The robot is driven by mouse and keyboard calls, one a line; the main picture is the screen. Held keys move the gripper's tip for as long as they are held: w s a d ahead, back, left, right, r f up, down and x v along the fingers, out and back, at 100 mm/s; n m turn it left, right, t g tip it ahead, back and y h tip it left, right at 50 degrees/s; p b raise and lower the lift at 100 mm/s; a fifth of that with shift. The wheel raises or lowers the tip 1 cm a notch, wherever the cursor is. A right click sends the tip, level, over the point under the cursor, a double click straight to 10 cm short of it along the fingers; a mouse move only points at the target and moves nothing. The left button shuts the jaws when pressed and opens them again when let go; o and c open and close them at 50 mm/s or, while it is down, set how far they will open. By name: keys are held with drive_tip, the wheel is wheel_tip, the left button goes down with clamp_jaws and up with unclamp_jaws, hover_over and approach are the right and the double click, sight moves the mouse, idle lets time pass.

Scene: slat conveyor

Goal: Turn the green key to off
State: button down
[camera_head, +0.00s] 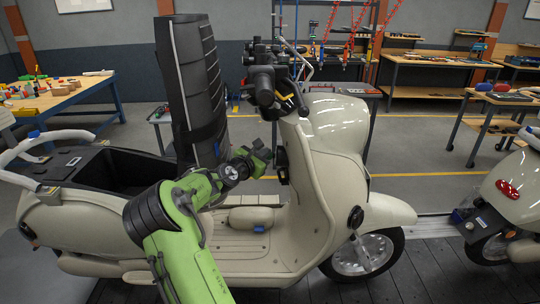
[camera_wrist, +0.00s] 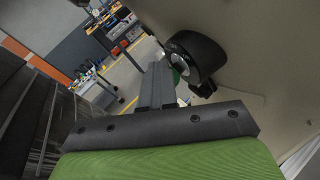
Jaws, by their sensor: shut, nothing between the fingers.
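My gripper (camera_head: 266,154) is shut and empty, close to the inner face of the front shield of a cream scooter (camera_head: 335,130). In the wrist view its fingers (camera_wrist: 160,70) point at a black round lock housing (camera_wrist: 204,56) with a silver face (camera_wrist: 179,68). A small green piece (camera_wrist: 175,76), likely the green key, shows beside the fingertips, mostly hidden behind them. I cannot tell whether the fingers touch it or which way the key is turned. In the head view a dark part of the housing (camera_head: 282,162) shows just right of my gripper; the key cannot be made out there.
The handlebar (camera_head: 268,78) stands above my gripper. A tall black padded panel (camera_head: 194,85) rises behind my arm. The scooter's open seat compartment (camera_head: 95,168) is at left. Another scooter (camera_head: 515,190) stands at right, with workbenches behind.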

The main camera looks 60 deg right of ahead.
drive_tip(key=a+r+p, duration=0.1)
drive_tip(key=a, duration=0.6)
drive_tip(key=shift+w+a, duration=0.25)
drive_tip(key=shift+a, duration=0.05)
idle(0.8)
